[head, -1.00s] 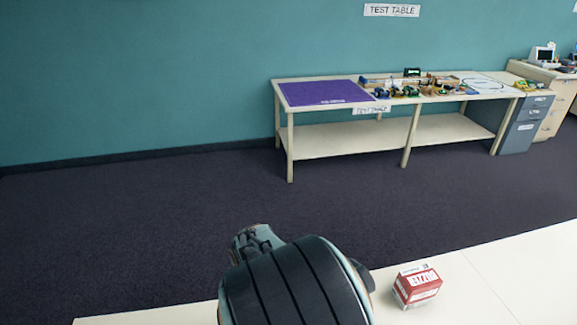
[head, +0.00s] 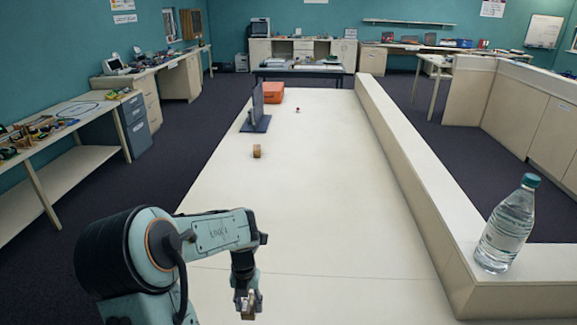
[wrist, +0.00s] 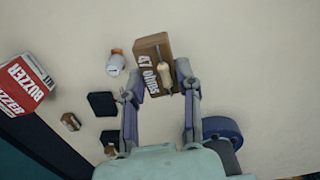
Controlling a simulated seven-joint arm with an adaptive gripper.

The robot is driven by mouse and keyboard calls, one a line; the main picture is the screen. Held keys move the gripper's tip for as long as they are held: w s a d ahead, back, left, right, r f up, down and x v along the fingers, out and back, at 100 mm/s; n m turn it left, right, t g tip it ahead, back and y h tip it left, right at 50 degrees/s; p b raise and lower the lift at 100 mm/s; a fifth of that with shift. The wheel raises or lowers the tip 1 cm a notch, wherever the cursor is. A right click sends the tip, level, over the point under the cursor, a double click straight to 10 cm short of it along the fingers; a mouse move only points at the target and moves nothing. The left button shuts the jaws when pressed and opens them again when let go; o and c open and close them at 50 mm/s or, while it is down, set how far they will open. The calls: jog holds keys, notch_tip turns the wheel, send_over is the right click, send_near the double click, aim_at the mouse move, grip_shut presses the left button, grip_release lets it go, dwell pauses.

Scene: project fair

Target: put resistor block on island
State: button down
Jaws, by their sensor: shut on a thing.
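The resistor block (wrist: 151,66) is brown with white "47 OHMS" lettering and a pale resistor on its face. It sits between the two fingers of my gripper (wrist: 156,82) in the wrist view, and my gripper is shut on it. In the head view my gripper (head: 247,297) hangs near the bottom edge over the long pale counter, with a small tan piece of the block (head: 250,306) showing at the tips. The long pale counter (head: 310,190) runs away from me; I cannot tell for sure whether it is the island.
A monitor (head: 257,108), orange box (head: 272,92) and tape roll (head: 256,151) stand on the counter's far part. A raised ledge (head: 405,150) with a water bottle (head: 505,230) borders its right. The wrist view shows a buzzer box (wrist: 24,85), dark blocks and a blue round thing (wrist: 222,128).

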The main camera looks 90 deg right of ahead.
jog(key=shift+s+d, duration=0.15)
jog(key=shift+s, duration=0.45)
jog(key=w+d+f, duration=0.1)
jog(key=d+f, duration=0.2)
jog(key=d, duration=0.1)
jog(key=d+f, duration=0.3)
jog(key=d, duration=0.2)
jog(key=w+d+f, duration=0.1)
jog(key=d+f, duration=0.2)
jog(key=d, duration=0.1)
jog(key=shift+w+d+f, duration=0.2)
jog(key=shift+w+f, duration=0.1)
jog(key=shift+f, duration=0.1)
jog(key=shift+w+d+f, duration=0.1)
jog(key=shift+d+f, duration=0.05)
jog(key=shift+f, duration=1.45)
jog(key=shift+f, duration=0.15)
jog(key=c, duration=0.8)
grip_release()
notch_tip(320, 180, up, 12)
jog(key=shift+r, duration=0.15)
